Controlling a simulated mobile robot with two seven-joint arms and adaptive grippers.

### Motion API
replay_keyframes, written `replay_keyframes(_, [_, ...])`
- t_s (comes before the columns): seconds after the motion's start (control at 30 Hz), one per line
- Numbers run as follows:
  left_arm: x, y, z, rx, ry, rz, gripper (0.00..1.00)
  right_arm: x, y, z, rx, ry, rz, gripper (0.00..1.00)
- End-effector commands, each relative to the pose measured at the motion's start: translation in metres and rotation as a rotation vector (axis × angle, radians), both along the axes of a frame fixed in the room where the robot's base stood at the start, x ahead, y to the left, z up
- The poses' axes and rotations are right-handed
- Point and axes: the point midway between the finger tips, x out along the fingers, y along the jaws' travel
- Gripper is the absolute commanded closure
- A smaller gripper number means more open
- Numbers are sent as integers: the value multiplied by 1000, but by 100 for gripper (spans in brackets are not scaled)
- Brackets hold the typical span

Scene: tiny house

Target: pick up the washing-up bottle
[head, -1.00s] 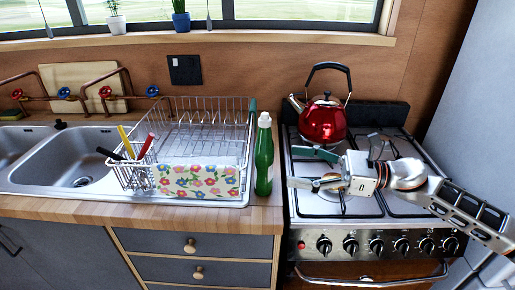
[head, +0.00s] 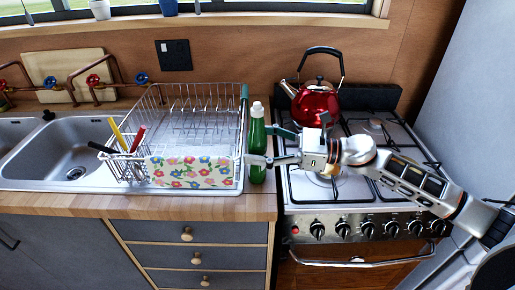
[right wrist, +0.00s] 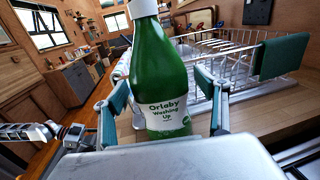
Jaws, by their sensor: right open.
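The green washing-up bottle (head: 257,146) with a white cap stands upright on the wooden counter, between the dish rack and the stove. My right gripper (head: 264,146) reaches in from the right at the bottle, its fingers open. In the right wrist view the bottle (right wrist: 158,75), with its white label, stands between the two open fingers (right wrist: 166,104). Gaps show on both sides, so the fingers do not grip it. My left gripper is in neither view.
A wire dish rack (head: 190,112) with a flowered cloth (head: 192,172) stands just left of the bottle. A red kettle (head: 316,102) sits on the stove (head: 345,185) behind my right arm. A sink (head: 62,152) lies at the left.

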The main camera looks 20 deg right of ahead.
Motion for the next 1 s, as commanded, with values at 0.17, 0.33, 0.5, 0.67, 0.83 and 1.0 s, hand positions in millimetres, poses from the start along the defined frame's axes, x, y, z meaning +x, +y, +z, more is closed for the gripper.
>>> replay_keyframes(0.17, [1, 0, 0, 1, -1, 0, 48, 0, 0, -1, -1, 0, 0, 32])
replay_keyframes(0.33, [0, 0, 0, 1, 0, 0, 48, 0, -1, -1, 0, 0, -1, 76])
replay_keyframes(0.5, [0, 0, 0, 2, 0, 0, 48, 0, -1, 1, 1, -2, -1, 86])
replay_keyframes(0.67, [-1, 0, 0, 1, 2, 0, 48, 0, -1, 2, 1, -3, -1, 86])
replay_keyframes(0.83, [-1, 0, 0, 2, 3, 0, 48, 0, -1, 11, 0, -5, 0, 86])
replay_keyframes(1.0, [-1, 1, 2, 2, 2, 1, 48, 0, -1, 34, -1, -9, -1, 86])
